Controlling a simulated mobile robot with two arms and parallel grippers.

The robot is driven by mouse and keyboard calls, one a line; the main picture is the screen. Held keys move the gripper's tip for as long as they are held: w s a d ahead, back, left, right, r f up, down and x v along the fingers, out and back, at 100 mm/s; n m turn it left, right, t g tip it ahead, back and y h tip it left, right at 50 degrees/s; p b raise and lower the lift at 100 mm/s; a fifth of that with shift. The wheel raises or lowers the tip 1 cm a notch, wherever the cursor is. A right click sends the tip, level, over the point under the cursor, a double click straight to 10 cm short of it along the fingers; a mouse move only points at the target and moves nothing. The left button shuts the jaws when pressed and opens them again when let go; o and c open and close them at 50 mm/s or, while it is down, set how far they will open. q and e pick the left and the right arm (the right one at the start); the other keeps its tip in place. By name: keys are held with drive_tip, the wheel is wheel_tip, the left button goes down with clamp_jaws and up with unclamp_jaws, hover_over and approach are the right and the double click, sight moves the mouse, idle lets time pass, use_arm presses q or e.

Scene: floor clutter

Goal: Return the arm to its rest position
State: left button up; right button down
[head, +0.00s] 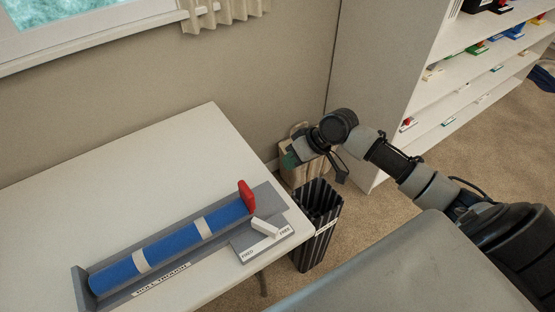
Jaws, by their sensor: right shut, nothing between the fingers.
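My right arm comes in from the right and reaches over a striped bin. My right gripper (341,172) is at its end, above the bin and right of the table. It is shut and holds nothing. It is apart from the table and the things on it. My left gripper is not in view.
A white table (145,165) stands at left, bearing a grey tray with a blue roll (175,243) and a red end piece (246,196). The black striped bin (318,225) stands beside it. White shelves (440,95) with small coloured items are at upper right.

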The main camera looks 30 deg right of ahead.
drive_tip(key=s+a+f+n+h, duration=0.2)
drive_tip(key=s+a+f, duration=0.4)
drive_tip(key=s+a, duration=0.45)
drive_tip(key=s+d+r+m+h, duration=0.1)
drive_tip(key=s+h, duration=0.1)
drive_tip(key=s, duration=0.4)
drive_tip(key=s+d+r+m+h, duration=0.1)
drive_tip(key=s+d+h, duration=0.1)
drive_tip(key=s, duration=0.5)
wheel_tip(320, 180, down, 26)
drive_tip(key=g, duration=0.2)
drive_tip(key=s+d+f+g, duration=0.1)
drive_tip(key=s+d+f, duration=0.1)
drive_tip(key=s+f, duration=1.3)
drive_tip(key=shift+s+d+f, duration=0.3)
drive_tip(key=shift+s+d, duration=0.05)
drive_tip(key=shift+s, duration=0.55)
